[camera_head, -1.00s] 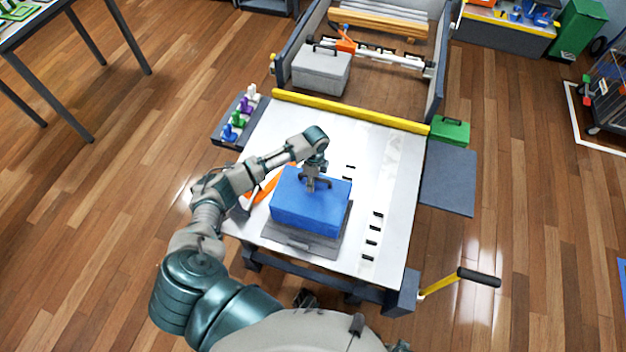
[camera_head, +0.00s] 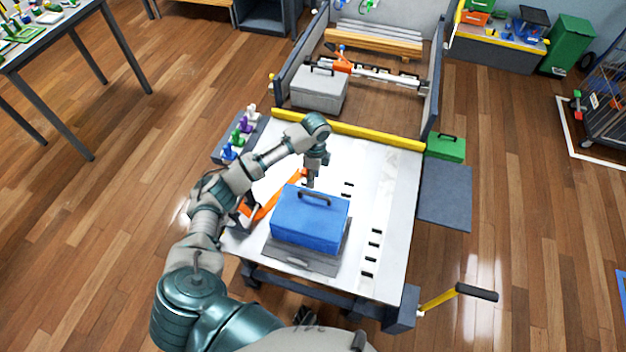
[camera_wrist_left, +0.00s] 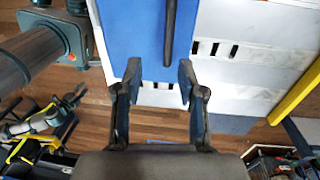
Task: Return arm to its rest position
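My left gripper (camera_head: 312,182) hangs just behind the blue toolbox in the head view, off its handle. In the left wrist view its two fingers (camera_wrist_left: 158,80) are spread apart with nothing between them. The blue toolbox (camera_head: 308,222) sits upright on a grey base (camera_head: 305,260) on the white table; its black handle (camera_head: 315,198) is clear of the fingers. The toolbox (camera_wrist_left: 130,30) and its handle also show in the left wrist view. My right gripper does not show.
The white table (camera_head: 385,190) has slots on its right side and a yellow bar (camera_head: 350,130) at its far edge. An orange strap (camera_head: 275,197) lies left of the toolbox. A grey case (camera_head: 320,92) and a green box (camera_head: 445,147) stand beyond. A crank handle (camera_head: 477,292) sticks out at the front right.

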